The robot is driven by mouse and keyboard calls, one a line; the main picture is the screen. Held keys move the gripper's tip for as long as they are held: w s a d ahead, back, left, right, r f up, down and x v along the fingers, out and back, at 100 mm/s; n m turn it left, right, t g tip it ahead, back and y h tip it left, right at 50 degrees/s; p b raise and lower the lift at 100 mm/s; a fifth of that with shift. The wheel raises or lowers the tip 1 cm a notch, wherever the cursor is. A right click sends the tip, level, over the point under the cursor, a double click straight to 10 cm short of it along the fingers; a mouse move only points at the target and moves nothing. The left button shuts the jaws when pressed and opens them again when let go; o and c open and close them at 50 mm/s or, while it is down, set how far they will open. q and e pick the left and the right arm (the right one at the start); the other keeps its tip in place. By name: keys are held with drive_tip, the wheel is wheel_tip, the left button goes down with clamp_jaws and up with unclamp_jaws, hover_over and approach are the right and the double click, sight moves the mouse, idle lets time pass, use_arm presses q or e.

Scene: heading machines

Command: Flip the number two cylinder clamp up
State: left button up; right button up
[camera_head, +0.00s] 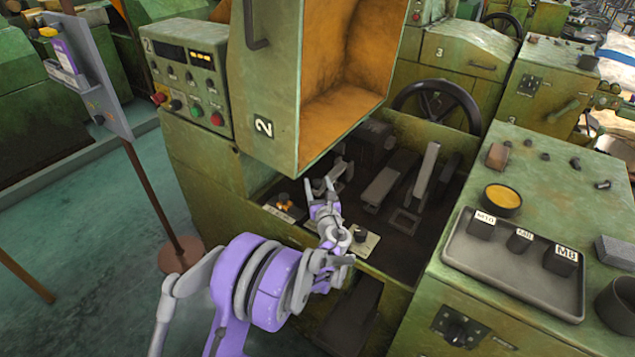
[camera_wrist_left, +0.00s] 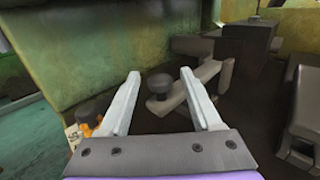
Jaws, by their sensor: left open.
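The number two machine (camera_head: 263,180) is green, with a "2" plate and a raised orange-lined cover. In the left wrist view, a grey clamp lever (camera_wrist_left: 199,82) with a dark round knob (camera_wrist_left: 160,84) lies low inside the machine's bay. My left gripper (camera_head: 328,182) reaches into this bay; its arm is purple and grey. In the left wrist view the gripper (camera_wrist_left: 160,78) is open, and the knob shows between its two fingers. I cannot tell whether the fingers touch it. In the head view the gripper largely hides the clamp. My right gripper is not in view.
The open cover (camera_head: 345,70) hangs above the bay. A control box (camera_head: 187,75) is at its left and a black handwheel (camera_head: 437,105) behind. A grey tray (camera_head: 470,262) with labelled dark blocks sits on the right bench. An orange item (camera_wrist_left: 92,120) is left of the gripper.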

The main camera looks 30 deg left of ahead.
use_arm(q)
drive_tip(key=shift+w+a, duration=0.35)
drive_tip(key=shift+w, duration=0.1)
clamp_jaws()
idle(1.2)
